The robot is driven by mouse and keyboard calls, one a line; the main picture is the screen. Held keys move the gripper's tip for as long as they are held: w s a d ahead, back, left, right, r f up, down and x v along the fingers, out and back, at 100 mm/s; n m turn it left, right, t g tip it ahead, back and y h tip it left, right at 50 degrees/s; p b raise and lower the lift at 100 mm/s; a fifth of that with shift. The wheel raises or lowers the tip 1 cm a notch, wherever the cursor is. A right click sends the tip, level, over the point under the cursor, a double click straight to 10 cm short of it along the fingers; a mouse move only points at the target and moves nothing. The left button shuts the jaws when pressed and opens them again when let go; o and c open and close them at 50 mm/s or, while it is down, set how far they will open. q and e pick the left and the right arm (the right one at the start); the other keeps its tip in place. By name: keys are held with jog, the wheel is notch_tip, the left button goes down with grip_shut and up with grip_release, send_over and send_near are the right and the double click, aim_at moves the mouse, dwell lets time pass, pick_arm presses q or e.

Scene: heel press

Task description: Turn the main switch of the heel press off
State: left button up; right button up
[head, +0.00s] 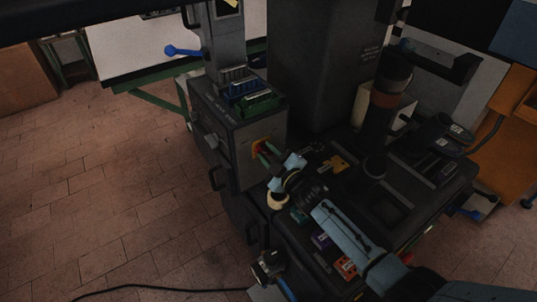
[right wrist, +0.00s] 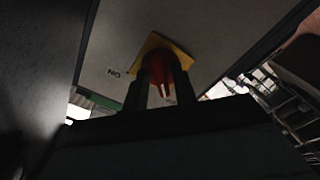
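The main switch is a red knob on a yellow plate (head: 262,146), on the front of the grey press cabinet. In the right wrist view the red knob (right wrist: 163,76) stands out from the yellow plate (right wrist: 157,42). My right gripper (head: 267,153) is at the switch. In the right wrist view its two dark fingers (right wrist: 161,93) stand apart, one on each side of the knob. A gap shows around the knob's near end; contact further in is too dark to tell. Lettering beside the plate appears upside down. My left gripper is not in view.
The press cabinet (head: 225,130) carries green and dark blocks (head: 255,98) on top. A dark bench with coloured boxes (head: 322,239) lies under my right arm. A blue-knobbed lever (head: 183,51) sticks out at upper left. The tiled floor (head: 110,200) at left is mostly clear.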

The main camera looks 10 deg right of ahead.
jog(key=shift+o, duration=0.4)
jog(key=shift+s+f, duration=0.1)
jog(key=shift+s, duration=0.05)
